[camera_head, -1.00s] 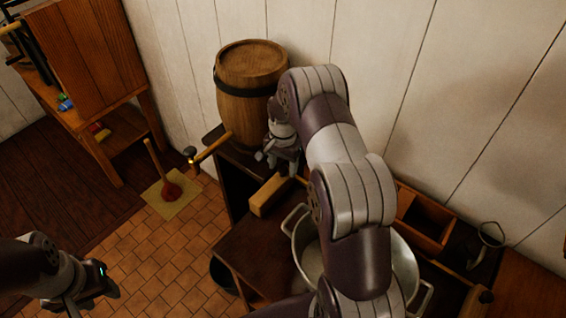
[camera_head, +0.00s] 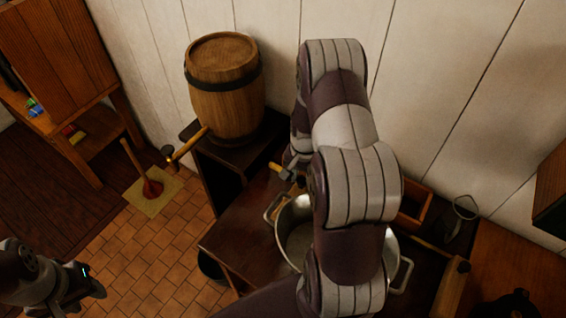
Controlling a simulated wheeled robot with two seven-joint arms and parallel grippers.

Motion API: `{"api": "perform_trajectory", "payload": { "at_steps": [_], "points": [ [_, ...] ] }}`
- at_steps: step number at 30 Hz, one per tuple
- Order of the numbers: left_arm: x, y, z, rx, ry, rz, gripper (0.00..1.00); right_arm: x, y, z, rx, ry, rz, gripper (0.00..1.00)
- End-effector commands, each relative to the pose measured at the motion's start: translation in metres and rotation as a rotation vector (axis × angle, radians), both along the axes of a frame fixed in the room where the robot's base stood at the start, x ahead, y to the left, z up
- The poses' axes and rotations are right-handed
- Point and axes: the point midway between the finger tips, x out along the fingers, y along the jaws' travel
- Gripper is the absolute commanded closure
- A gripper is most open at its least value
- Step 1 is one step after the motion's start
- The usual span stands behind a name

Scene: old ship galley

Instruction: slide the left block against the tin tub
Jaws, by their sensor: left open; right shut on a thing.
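The tin tub (camera_head: 293,238) stands on the dark wooden counter, its middle hidden behind my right arm. The left block shows only as a small yellowish end (camera_head: 282,172), just behind the tub's rim and left of my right gripper. The rest of it is hidden by the gripper and arm. My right gripper (camera_head: 294,175) is shut on the left block, its fingers mostly hidden. I cannot tell whether the block touches the tub. My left gripper (camera_head: 92,286) is open and empty at the lower left, over the floor and far from the counter.
A wooden barrel (camera_head: 222,95) with a tap stands at the counter's back left. Another wooden block (camera_head: 452,287), an open wooden box (camera_head: 413,207) and a wire strainer (camera_head: 462,212) lie right of the tub. The counter's front left part is bare.

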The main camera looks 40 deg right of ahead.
Motion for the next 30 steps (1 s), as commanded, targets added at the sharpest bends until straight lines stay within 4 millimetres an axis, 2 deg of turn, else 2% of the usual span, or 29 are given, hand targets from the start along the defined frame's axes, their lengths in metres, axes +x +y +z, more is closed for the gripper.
{"api": "perform_trajectory", "payload": {
  "at_steps": [4, 11, 12, 14, 15, 24, 26, 30],
  "points": [
    [0.000, 0.000, 0.002, 0.000, 0.000, 0.000, 0.57, -0.007, -0.004, 0.002, -0.002, -0.005, 0.001, 1.00],
    [0.000, 0.000, 0.002, 0.000, 0.000, 0.000, 0.57, -0.007, -0.004, 0.002, -0.003, -0.006, 0.001, 1.00],
    [0.000, 0.000, 0.002, 0.000, 0.000, 0.000, 0.57, -0.006, -0.004, 0.002, -0.003, -0.006, 0.001, 0.64],
    [0.000, 0.000, 0.002, 0.000, 0.000, 0.000, 0.57, -0.006, -0.004, 0.002, -0.003, -0.006, 0.001, 0.44],
    [0.000, 0.000, 0.002, 0.000, 0.000, 0.000, 0.57, -0.006, -0.004, 0.002, -0.003, -0.006, 0.001, 0.41],
    [0.000, 0.000, 0.000, 0.000, 0.000, 0.000, 0.57, -0.007, -0.004, 0.004, -0.002, -0.005, 0.001, 0.41],
    [0.000, 0.000, -0.002, 0.000, 0.000, 0.000, 0.57, -0.006, -0.004, 0.012, -0.004, -0.006, 0.001, 0.41],
    [0.000, 0.000, -0.010, 0.000, 0.000, 0.000, 0.57, -0.006, -0.004, 0.045, -0.006, -0.010, 0.001, 0.41]
  ]
}}
